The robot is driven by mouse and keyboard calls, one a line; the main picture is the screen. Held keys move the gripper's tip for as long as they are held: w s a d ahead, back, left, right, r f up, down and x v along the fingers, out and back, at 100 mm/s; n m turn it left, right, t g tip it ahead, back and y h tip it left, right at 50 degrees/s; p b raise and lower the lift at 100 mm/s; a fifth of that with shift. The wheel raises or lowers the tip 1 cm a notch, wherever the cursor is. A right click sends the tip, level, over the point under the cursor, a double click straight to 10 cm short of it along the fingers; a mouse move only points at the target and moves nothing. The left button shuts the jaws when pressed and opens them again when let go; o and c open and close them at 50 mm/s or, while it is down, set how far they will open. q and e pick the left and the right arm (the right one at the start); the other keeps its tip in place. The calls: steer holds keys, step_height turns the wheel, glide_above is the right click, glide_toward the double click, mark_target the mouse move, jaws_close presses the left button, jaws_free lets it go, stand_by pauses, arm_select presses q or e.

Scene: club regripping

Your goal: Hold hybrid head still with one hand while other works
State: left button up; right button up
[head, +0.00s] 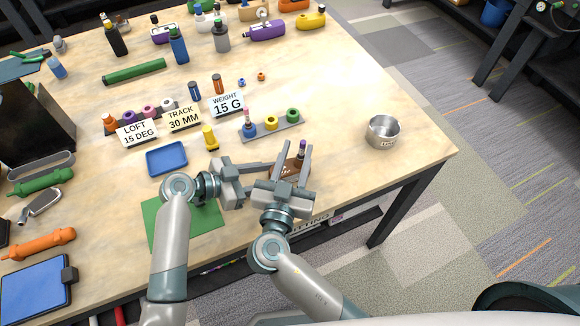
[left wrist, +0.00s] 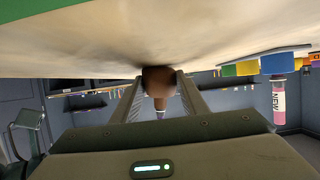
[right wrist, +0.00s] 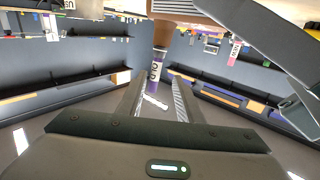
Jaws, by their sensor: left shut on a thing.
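The brown hybrid head (head: 291,169) is near the table's front edge, partly hidden by my grippers. It also shows in the left wrist view (left wrist: 158,78), between the fingers. My left gripper (head: 266,174) is shut on it from the left. A purple-topped piece (head: 302,146) stands up at the head; in the right wrist view it is a cylinder labelled OLD (right wrist: 156,68). My right gripper (head: 294,150) is open, its fingers spread around or just short of that piece. I cannot tell whether they touch it. A pink piece labelled NEW (left wrist: 279,97) stands on the small rack (head: 272,130).
A metal bowl (head: 383,133) stands to the right on clear tabletop. A blue tray (head: 167,158), a yellow bottle (head: 209,137) and a green mat (head: 158,228) lie to the left. Cards for loft, track and weight (head: 227,103) stand behind. The table edge is close in front.

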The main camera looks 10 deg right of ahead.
steer(key=x, duration=0.7)
steer(key=shift+w, duration=0.25)
steer(key=shift+d+f, duration=0.1)
jaws_close()
steer(key=c, duration=0.6)
jaws_free()
steer(key=shift+c, duration=0.2)
jaws_close()
